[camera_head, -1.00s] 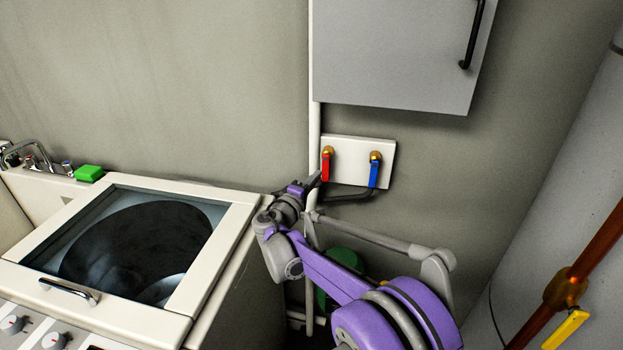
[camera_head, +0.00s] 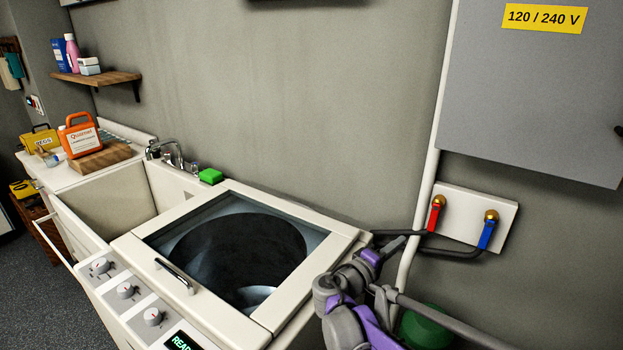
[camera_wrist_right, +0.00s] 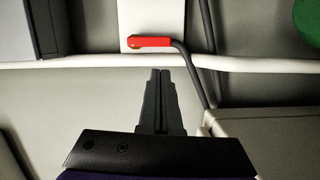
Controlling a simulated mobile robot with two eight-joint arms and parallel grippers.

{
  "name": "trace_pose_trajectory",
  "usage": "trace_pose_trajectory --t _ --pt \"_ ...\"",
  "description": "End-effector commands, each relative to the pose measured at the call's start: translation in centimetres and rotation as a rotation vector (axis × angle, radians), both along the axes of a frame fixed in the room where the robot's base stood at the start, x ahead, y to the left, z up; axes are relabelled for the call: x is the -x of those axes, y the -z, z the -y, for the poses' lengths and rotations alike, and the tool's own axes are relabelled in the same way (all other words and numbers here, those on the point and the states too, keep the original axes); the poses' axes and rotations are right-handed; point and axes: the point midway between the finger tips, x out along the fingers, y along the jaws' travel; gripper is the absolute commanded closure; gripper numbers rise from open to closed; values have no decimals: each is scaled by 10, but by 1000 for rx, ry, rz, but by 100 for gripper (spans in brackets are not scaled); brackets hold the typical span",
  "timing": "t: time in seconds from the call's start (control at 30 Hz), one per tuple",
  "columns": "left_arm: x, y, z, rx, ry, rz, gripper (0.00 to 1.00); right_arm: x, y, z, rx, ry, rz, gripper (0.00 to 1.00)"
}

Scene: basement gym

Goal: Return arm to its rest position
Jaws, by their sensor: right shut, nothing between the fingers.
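My right arm, grey and purple, reaches up from the lower right of the head view. Its gripper (camera_head: 400,242) is shut and empty, just left of and below the red valve handle (camera_head: 436,215). In the wrist view the closed fingers (camera_wrist_right: 160,74) point toward the red handle (camera_wrist_right: 152,42), with a visible gap. The red handle hangs down beside a blue valve handle (camera_head: 486,235) on a white wall plate (camera_head: 462,217). My left gripper is not in view.
A top-loading washer (camera_head: 330,246) with a glass lid stands left of my arm. A grey electrical panel (camera_head: 540,110) hangs above the valves. A white pipe (camera_head: 435,155) and dark hoses run near the gripper. A green round object (camera_head: 425,328) sits behind the arm.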

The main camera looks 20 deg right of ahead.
Motion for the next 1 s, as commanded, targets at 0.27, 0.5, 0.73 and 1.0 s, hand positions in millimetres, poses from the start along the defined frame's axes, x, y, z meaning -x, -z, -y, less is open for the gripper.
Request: trace_pose_trajectory --t 0.27,0.5,0.73,1.0 --pt "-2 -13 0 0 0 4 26 43 15 -5 -219 10 -29 100" --pt "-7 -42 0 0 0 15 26 144 66 -62 -770 -2 -70 100" --pt "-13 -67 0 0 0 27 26 219 101 -149 -1255 -50 -55 100" --pt "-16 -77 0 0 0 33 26 248 111 -199 -1507 -81 -24 100"
